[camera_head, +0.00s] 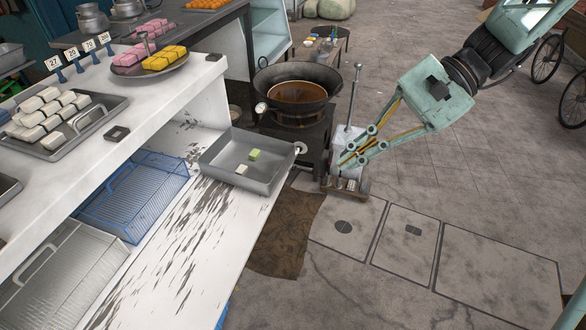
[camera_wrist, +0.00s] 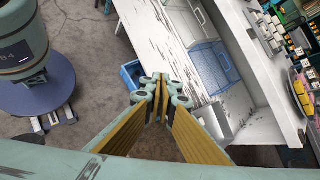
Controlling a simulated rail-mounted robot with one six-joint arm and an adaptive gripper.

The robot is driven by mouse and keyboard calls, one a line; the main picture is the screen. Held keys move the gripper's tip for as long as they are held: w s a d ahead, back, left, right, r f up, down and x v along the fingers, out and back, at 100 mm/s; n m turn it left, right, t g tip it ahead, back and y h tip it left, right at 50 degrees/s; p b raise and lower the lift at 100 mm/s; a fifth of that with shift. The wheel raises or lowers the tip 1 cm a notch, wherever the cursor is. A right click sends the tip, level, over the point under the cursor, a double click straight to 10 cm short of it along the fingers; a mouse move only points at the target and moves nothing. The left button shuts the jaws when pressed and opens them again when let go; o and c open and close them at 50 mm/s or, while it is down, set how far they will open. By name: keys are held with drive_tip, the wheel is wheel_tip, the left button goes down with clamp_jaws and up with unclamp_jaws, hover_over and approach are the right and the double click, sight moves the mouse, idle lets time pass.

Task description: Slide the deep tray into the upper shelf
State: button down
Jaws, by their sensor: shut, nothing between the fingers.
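The deep tray (camera_head: 232,179) is a grey metal pan at the far right end of a worn white shelf (camera_head: 180,250). A green piece (camera_head: 255,155) and a white piece (camera_head: 241,170) lie in it. In the wrist view the tray (camera_wrist: 216,122) is partly hidden behind my right finger. My gripper (camera_head: 347,159) is to the right of the tray, apart from it, beyond the shelf's edge. In the wrist view its yellow-padded fingers (camera_wrist: 157,97) meet at the tips with nothing between them. A white countertop (camera_head: 135,95) runs above the worn shelf.
A blue wire basket (camera_head: 133,200) and a grey wire basket (camera_head: 66,272) stand on the left under the countertop. A dark wok (camera_head: 297,88) on a stove stands behind the tray. A blue bin (camera_wrist: 131,75) is by the shelf. Open paved floor (camera_head: 440,190) lies to the right.

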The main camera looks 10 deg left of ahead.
sight(285, 166)
drive_tip(key=w+a+f+m+t+y, duration=0.1)
drive_tip(key=w+f+m+t+y, duration=0.1)
drive_tip(key=w+f, duration=0.6)
drive_tip(key=w+a+f+m+t+y, duration=0.1)
drive_tip(key=w+f+m+y, duration=0.3)
drive_tip(key=w+f, duration=0.5)
drive_tip(key=w+f+m+t+y+p, duration=0.1)
drive_tip(key=w+f+m, duration=0.6)
drive_tip(key=f, duration=0.8)
drive_tip(key=w+t+y, duration=0.1)
drive_tip(key=t, duration=0.1)
drive_tip(key=shift+w+a+t+y, duration=0.2)
drive_tip(key=shift+a+t+y, duration=0.1)
drive_tip(key=shift+a+y, duration=0.1)
drive_tip(key=shift+a, duration=0.1)
drive_tip(key=shift+w+a+b, duration=0.35)
drive_tip(key=shift+a, duration=1.9)
drive_tip(key=shift+w+a+b, duration=0.35)
drive_tip(key=shift+w+a, duration=0.05)
drive_tip(key=shift+a, duration=1.9)
drive_tip(key=shift+w+a+b, duration=0.35)
drive_tip(key=shift+a, duration=1.9)
drive_tip(key=shift+w+a, duration=0.1)
